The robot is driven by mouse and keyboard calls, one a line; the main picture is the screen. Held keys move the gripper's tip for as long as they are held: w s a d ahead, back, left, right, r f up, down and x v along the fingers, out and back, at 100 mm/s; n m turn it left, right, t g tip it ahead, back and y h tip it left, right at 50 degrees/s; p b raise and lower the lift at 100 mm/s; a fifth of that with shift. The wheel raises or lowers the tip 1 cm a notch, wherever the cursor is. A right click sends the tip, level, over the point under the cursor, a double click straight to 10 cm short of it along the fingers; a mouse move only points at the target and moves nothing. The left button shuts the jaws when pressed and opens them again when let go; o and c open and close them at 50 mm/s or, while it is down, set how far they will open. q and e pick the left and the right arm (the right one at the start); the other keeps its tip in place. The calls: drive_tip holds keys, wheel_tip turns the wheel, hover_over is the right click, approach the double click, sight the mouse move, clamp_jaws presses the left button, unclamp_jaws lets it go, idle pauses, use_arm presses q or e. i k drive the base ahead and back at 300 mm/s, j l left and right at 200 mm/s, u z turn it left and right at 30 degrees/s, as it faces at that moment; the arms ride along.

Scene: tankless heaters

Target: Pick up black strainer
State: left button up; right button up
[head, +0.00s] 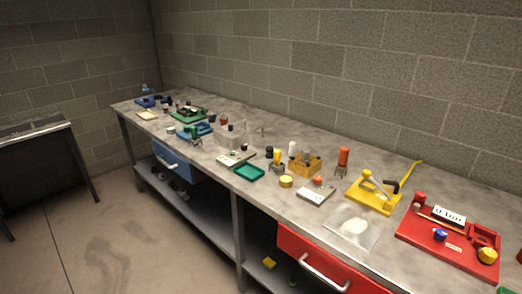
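I cannot make out a black strainer for certain. Several small dark items stand on the long grey workbench (300,140). One is a small black cylinder (269,152) near the middle, beside a yellow-topped item. Another dark item (211,118) is farther back near the green tray. More small dark pieces are at the far left end, too small to identify. Neither of my grippers is in view.
A red tray (420,246), yellow fixture (372,197), clear bag (352,227), wooden block (306,165) and teal tray (249,173) crowd the bench. Below are a red drawer (312,262) and blue drawer (172,160). Another table (38,127) stands left; floor between is clear.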

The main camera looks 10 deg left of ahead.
sight(269, 150)
drive_tip(key=i+j, duration=0.15)
drive_tip(key=j, duration=0.2)
drive_tip(key=i+j, duration=0.15)
drive_tip(key=j, duration=0.25)
drive_tip(key=i+j, duration=0.2)
drive_tip(key=j, duration=0.15)
drive_tip(key=i+j, duration=0.15)
drive_tip(key=j, duration=0.2)
drive_tip(key=i+j, duration=0.15)
drive_tip(key=j, duration=0.25)
drive_tip(key=i+j, duration=0.15)
drive_tip(key=j, duration=0.2)
drive_tip(key=i+j, duration=0.15)
drive_tip(key=j, duration=0.2)
